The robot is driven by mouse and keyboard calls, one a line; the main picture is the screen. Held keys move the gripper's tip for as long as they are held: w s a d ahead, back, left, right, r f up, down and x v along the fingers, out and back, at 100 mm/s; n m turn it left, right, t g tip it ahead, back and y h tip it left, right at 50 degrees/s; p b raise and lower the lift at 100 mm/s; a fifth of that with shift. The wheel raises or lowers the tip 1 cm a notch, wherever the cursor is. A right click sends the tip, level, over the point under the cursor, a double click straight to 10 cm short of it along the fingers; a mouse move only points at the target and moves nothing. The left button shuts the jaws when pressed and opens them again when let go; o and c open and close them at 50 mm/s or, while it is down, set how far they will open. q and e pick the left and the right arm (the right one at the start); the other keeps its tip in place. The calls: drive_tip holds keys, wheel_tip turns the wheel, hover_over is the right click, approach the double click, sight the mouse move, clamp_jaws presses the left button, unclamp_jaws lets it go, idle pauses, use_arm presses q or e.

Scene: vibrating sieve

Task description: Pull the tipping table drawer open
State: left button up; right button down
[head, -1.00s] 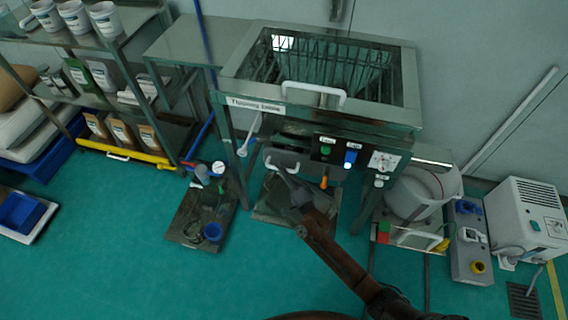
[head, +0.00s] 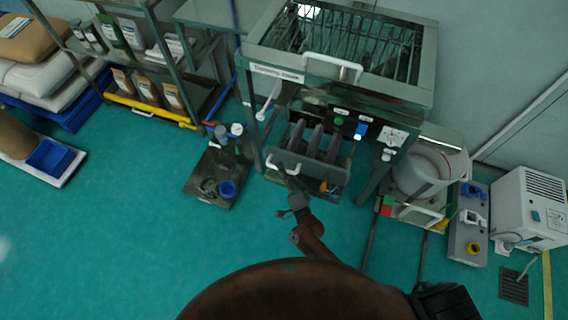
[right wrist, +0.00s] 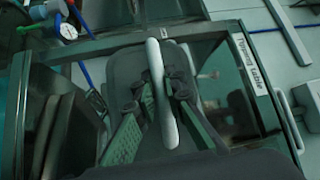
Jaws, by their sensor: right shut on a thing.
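The tipping table (head: 350,92) is a steel frame with a barred, glass-topped box and a white handle on its front. Its drawer (head: 325,174) stands pulled out below the box, with several dark long shapes showing inside. My right gripper (head: 288,178) is at the left part of the drawer front. In the right wrist view its two fingers (right wrist: 160,88) are shut around the white drawer handle (right wrist: 163,120). The fingers partly hide the handle in the head view. My left gripper is not in view.
A plate with a gauge and a blue cup (head: 227,188) lies on the floor left of the drawer. A shelf rack (head: 150,100) stands at the left. A white round container (head: 420,172) and a white machine (head: 530,210) stand at the right. Green floor in front is free.

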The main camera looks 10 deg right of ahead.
drive_tip(key=c, duration=2)
unclamp_jaws()
drive_tip(key=v, duration=1.2)
drive_tip(key=shift+f, duration=0.15)
